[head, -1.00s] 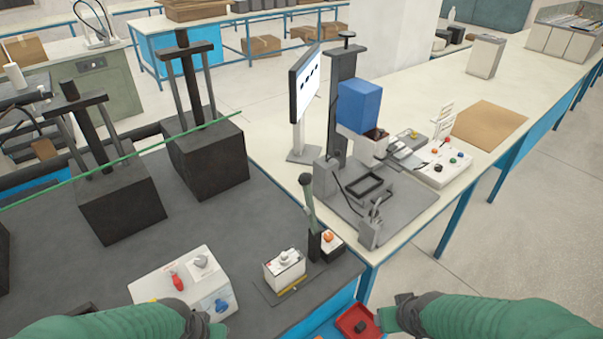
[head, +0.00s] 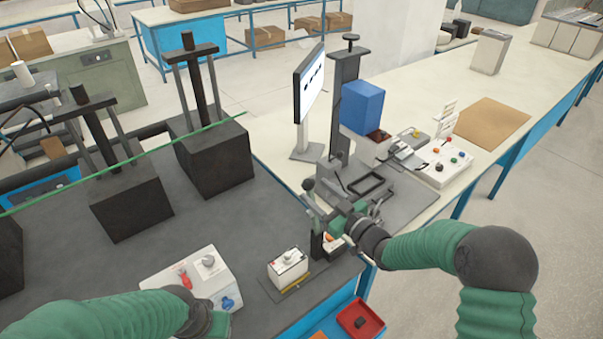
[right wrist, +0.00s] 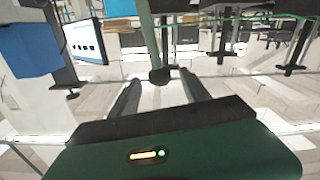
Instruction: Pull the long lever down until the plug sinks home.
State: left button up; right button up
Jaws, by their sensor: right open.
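The long lever, with a dark ball knob (head: 308,185), stands near the front right corner of the dark bench. My right gripper (head: 320,204) is at the lever's upper part and hides much of its shaft. In the right wrist view the lever (right wrist: 146,35) comes down from the top edge, its knob (right wrist: 160,75) lying between the two spread fingers of the right gripper (right wrist: 160,84). I cannot tell whether the fingers touch it. An orange part (head: 332,238) shows at the lever's base, partly hidden; I cannot identify the plug. My left gripper (head: 212,323) is at the bottom edge, its fingers unclear.
A white box with a grey knob (head: 289,262) stands left of the lever. A white control box (head: 205,278) with red and blue parts is further left. A red tray (head: 372,323) is below. A press with a blue block (head: 362,106) and a screen (head: 309,85) stand behind.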

aim_at(305, 181)
jog(key=p+x, duration=0.1)
jog(key=x, duration=0.5)
jog(key=shift+r+p, duration=0.15)
jog(key=shift+p, duration=0.25)
jog(key=shift+w+a, duration=0.4)
jog(key=shift+w, duration=0.1)
grip_shut()
dwell(0.4)
